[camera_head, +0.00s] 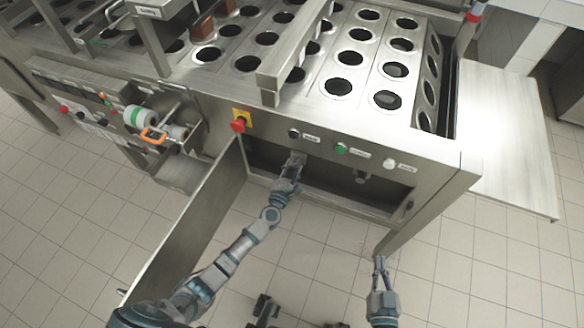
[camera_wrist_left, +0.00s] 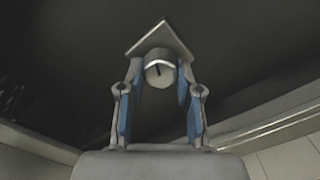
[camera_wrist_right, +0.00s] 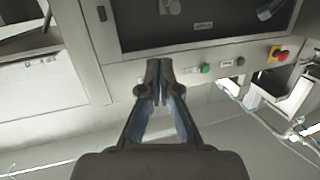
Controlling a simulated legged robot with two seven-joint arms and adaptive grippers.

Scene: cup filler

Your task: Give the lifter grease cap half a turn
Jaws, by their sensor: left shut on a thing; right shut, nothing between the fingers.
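The lifter grease cap (camera_wrist_left: 159,74) is a light grey round cap with a dark line on its face, in the left wrist view. It sits in front of a pale angular plate (camera_wrist_left: 160,38) in a dark bay. My left gripper (camera_wrist_left: 158,88) is shut on the cap, a finger on each side. In the head view my left gripper (camera_head: 295,160) reaches into the open bay under the front panel, and its fingers hide the cap there. My right gripper (camera_head: 380,264) is shut and empty, in front of the machine at the right. Its closed fingertips (camera_wrist_right: 160,70) show in the right wrist view.
The open door (camera_head: 190,235) stands left of my left arm. Above the bay are a red emergency stop (camera_head: 238,125) and black, green (camera_head: 341,148) and white buttons. A small grey fitting (camera_head: 362,177) hangs in the bay to the right. The tiled floor (camera_head: 450,265) at right is clear.

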